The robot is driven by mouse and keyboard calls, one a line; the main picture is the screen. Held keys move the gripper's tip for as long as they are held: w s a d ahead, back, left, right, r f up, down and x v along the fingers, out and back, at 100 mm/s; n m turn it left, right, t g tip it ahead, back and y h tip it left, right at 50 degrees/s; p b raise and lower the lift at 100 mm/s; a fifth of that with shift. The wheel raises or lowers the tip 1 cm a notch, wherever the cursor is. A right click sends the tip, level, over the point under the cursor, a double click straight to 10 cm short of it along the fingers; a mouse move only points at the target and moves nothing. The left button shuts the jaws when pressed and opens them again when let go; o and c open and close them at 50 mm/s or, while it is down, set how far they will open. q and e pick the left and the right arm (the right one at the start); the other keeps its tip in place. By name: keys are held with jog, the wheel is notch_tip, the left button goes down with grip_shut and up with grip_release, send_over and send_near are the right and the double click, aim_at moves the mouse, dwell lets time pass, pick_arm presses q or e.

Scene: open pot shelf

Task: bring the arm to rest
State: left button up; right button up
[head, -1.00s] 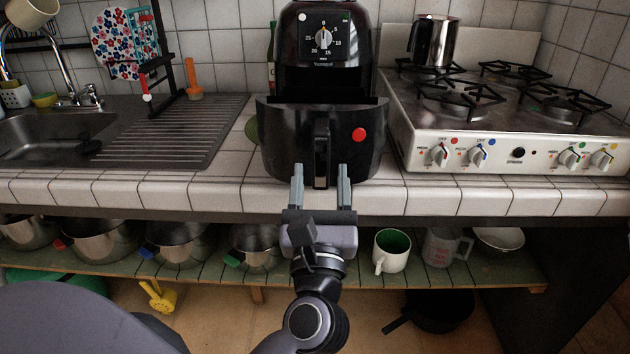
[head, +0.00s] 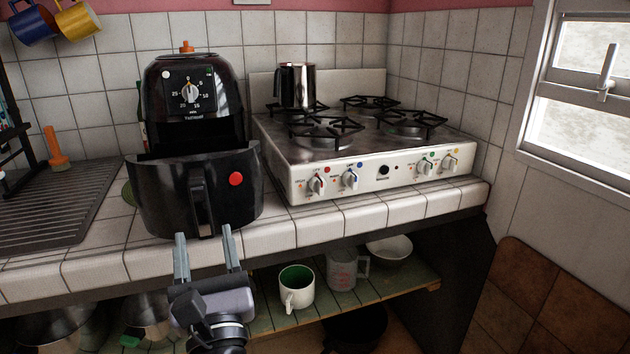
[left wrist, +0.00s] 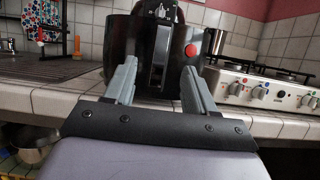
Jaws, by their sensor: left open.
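My left gripper (head: 208,258) is open and empty. It is in front of the counter edge, just below and before the handle of the black air fryer drawer. In the left wrist view its two grey fingers (left wrist: 157,82) stand apart, with the drawer handle (left wrist: 160,55) seen between and beyond them. I see no contact with the handle. The air fryer (head: 194,95) stands on the tiled counter, its drawer (head: 155,200) pulled out, with a red dot on the front. My right gripper is not in view.
A white stove (head: 410,172) with a metal pot (head: 295,86) stands right of the fryer. The lower shelf (head: 390,297) holds a white mug with green inside (head: 297,288), a measuring cup (head: 342,270) and a bowl (head: 390,250). A window is at far right.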

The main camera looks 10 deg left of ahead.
pick_arm(q)
jog(key=s+d+f+m+h+p, duration=0.1)
jog(key=d+f+m+h+p, duration=0.3)
jog(key=m, duration=0.6)
jog(key=s+d+f+m+h, duration=0.1)
jog(key=f+m+h, duration=0.2)
jog(key=m+h, duration=0.5)
jog(key=s+d+f+m+h+p, duration=0.1)
jog(key=d+f+m+h+p, duration=0.15)
jog(key=m, duration=0.95)
jog(key=s+a+f+m+g+p, duration=0.1)
jog(key=s+a+f+m+g, duration=0.1)
jog(key=s+f+m+g, duration=0.2)
jog(key=s+a+f+m+g+p, duration=0.1)
jog(key=s+a+f+m+g, duration=0.1)
jog(key=s+f+m+g, duration=0.2)
jog(key=s+f+m, duration=0.3)
jog(key=f+m, duration=0.3)
jog(key=f, duration=0.4)
jog(key=shift+a+f+m+g, duration=0.15)
jog(key=shift+f+m+g, duration=0.15)
jog(key=shift+f+g, duration=0.1)
jog(key=shift+a+r, duration=0.1)
